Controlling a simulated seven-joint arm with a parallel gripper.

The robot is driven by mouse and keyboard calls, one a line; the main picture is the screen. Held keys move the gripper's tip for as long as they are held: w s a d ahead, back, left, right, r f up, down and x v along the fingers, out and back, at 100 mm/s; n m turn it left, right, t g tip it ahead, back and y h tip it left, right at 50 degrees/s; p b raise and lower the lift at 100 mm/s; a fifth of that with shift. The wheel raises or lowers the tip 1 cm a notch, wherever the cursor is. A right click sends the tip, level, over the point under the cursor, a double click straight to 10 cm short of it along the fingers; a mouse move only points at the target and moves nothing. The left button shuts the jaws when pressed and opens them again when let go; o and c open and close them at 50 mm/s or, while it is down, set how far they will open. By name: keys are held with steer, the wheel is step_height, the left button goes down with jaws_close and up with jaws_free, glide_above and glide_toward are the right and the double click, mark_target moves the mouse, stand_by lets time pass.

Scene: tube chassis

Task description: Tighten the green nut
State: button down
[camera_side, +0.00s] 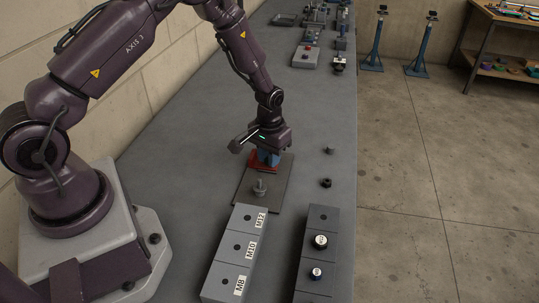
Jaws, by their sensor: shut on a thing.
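My gripper (268,154) is low over the far part of a flat grey plate (245,198), pointing down. It is shut, but what it holds is too small and hidden to name. Blue and red parts (263,168) show directly under the gripper; I cannot tell which belong to the gripper and which to the work. A grey bolt-like stud (260,188) stands upright on the plate, nearer the camera and apart from the gripper. I cannot make out a green nut; it may be hidden by the gripper.
A light grey block (234,253) labelled M12, M10 and M8 stands in front. Two small dark parts (326,183) lie right of the plate. Several fixtures (306,56) stand farther back.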

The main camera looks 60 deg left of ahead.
steer(key=c, duration=1.2)
jaws_free()
steer(key=shift+o, duration=0.2)
steer(key=shift+r, duration=0.1)
